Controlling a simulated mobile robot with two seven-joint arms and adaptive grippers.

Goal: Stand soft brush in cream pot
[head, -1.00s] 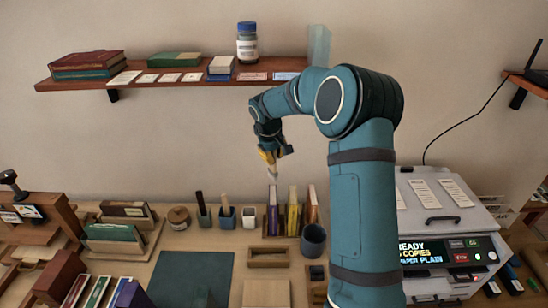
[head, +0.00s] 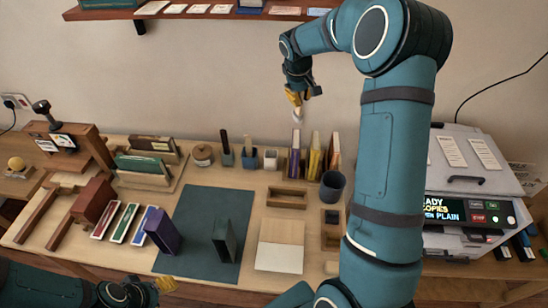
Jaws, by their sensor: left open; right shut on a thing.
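My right gripper (head: 294,97) hangs high over the back of the desk, fingers pointing down. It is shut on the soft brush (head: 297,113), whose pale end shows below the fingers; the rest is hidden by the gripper. The cream pot (head: 271,161) stands upright on the desk, below and a little left of the brush in the picture, clearly apart from it. Its opening looks empty. My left gripper (head: 163,286) is open and empty at the front edge of the desk, lower left.
Left of the cream pot stand a blue pot (head: 249,160) and a dark pot (head: 227,157), each with a handle upright in it. Upright books (head: 315,155) and a dark cup (head: 332,186) stand to its right. A wooden tray (head: 287,198) lies in front.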

